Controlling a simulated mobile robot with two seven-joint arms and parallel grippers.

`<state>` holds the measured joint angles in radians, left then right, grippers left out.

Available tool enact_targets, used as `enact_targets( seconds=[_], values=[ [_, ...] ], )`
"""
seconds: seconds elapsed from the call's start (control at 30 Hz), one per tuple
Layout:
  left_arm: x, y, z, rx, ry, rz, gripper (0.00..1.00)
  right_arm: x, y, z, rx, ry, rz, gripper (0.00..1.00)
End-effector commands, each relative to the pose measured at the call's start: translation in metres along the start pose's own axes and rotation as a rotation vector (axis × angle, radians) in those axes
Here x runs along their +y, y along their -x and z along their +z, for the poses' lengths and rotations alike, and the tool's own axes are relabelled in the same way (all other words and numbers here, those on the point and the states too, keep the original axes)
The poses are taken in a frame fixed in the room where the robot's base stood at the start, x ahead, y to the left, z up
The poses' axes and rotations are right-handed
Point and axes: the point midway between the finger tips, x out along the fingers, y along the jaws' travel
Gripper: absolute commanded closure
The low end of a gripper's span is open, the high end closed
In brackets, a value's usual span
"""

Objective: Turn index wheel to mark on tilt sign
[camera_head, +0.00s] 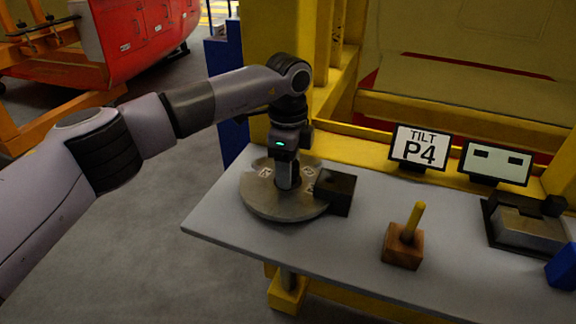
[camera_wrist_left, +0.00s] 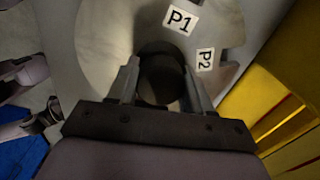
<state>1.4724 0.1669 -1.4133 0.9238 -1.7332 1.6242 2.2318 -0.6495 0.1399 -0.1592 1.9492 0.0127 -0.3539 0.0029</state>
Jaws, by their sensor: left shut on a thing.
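The index wheel (camera_head: 262,205) is a round grey metal disc lying flat at the left end of the bench. It carries white labels; the left wrist view shows P1 (camera_wrist_left: 180,20) and P2 (camera_wrist_left: 205,59) on the wheel. My left gripper (camera_head: 288,184) points down over the wheel's middle. In the left wrist view its fingers (camera_wrist_left: 161,85) are shut on the dark round hub (camera_wrist_left: 160,76). The tilt sign (camera_head: 420,147) stands at the bench's back and reads TILT P4. A dark block (camera_head: 335,191) sits at the wheel's right edge. The right gripper is not in view.
The grey bench (camera_head: 340,245) also holds a wooden block with a yellow peg (camera_head: 403,245), a second sign with two black rectangles (camera_head: 495,162), a metal fixture (camera_head: 525,225) and a blue object (camera_head: 562,268). A yellow frame (camera_head: 460,115) rises behind.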

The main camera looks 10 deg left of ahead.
Motion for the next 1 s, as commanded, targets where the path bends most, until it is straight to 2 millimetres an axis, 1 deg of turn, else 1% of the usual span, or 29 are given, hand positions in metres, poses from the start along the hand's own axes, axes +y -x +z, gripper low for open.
enact_targets(
  seconds=[0.3,0.73,0.77,0.8,0.83,1.0],
  values=[
    [-0.0005,0.0012,0.0001,0.0,0.086,-0.002,1.0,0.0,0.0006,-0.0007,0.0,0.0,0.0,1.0],
    [-0.0005,0.0012,0.0001,0.0,0.094,-0.002,1.0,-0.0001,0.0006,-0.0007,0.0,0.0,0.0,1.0],
    [-0.0005,0.0012,0.0001,0.0,0.094,-0.002,0.47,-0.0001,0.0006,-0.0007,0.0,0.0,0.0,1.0],
    [-0.0005,0.0012,0.0001,0.0,0.094,-0.002,0.34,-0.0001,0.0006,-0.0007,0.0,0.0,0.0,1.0],
    [-0.0005,0.0012,0.0001,0.0,0.094,-0.002,0.24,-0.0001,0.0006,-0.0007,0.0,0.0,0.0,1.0],
    [-0.0003,0.0007,0.0,0.0,0.093,-0.001,0.24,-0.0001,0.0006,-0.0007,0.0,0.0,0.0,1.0]
  ],
)
